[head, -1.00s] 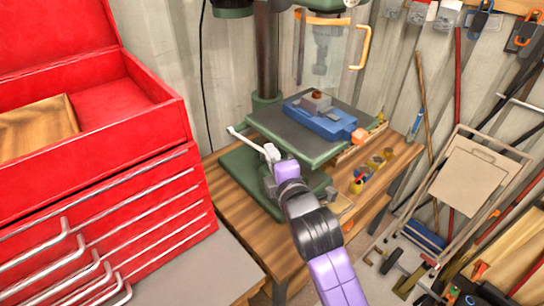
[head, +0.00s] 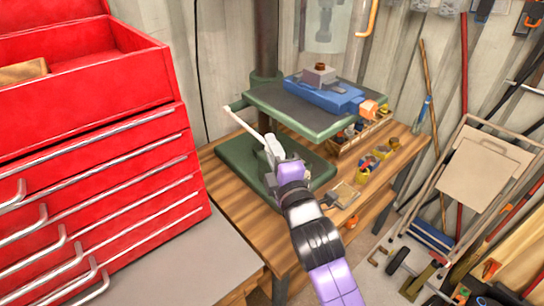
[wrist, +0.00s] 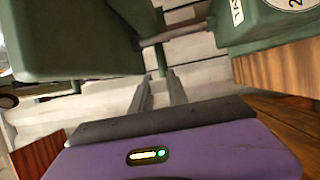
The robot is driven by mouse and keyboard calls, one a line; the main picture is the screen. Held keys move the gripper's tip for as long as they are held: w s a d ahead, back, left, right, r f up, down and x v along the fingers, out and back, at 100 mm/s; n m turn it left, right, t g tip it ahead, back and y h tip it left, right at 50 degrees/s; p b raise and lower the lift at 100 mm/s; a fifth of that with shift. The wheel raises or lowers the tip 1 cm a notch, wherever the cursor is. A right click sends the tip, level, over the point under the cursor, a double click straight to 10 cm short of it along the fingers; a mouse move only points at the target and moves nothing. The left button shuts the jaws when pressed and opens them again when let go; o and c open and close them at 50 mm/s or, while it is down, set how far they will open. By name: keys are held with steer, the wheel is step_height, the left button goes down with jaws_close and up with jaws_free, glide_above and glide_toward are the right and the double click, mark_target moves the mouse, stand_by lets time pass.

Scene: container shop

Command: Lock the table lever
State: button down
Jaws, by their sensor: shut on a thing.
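The drill press has a green table (head: 293,109) above a green base (head: 240,166). A thin pale rod, which looks like the table lever (head: 246,128), slants from the table's left side down to my gripper (head: 271,149). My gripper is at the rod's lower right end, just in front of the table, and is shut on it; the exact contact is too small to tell. In the wrist view my grey fingers (wrist: 160,88) point into the gap between two green parts, with a thin rod (wrist: 180,34) crossing beyond them.
A blue vise (head: 325,96) stands on the table. The press is on a wooden bench (head: 230,210) with small yellow items (head: 363,175) at its right. A red tool chest (head: 110,170) stands close on the left. A folding cart (head: 480,170) is on the right.

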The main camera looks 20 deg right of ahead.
steer(key=f+b, duration=0.1)
steer(key=b, duration=0.3)
steer(key=f+m+t+b, duration=0.1)
steer(key=f+b, duration=0.1)
steer(key=b, duration=0.2)
steer(key=w+f+t+b, duration=0.1)
steer(key=f+b, duration=0.1)
steer(key=b, duration=0.3)
steer(key=shift+a+f+h, duration=0.15)
steer(key=shift+a+h, duration=0.05)
steer(key=shift+h, duration=0.1)
steer(key=shift+t+b, duration=0.3)
steer(key=shift+b, duration=0.05)
steer(key=c, duration=1.3)
jaws_free()
steer(key=shift+w+f, duration=0.1)
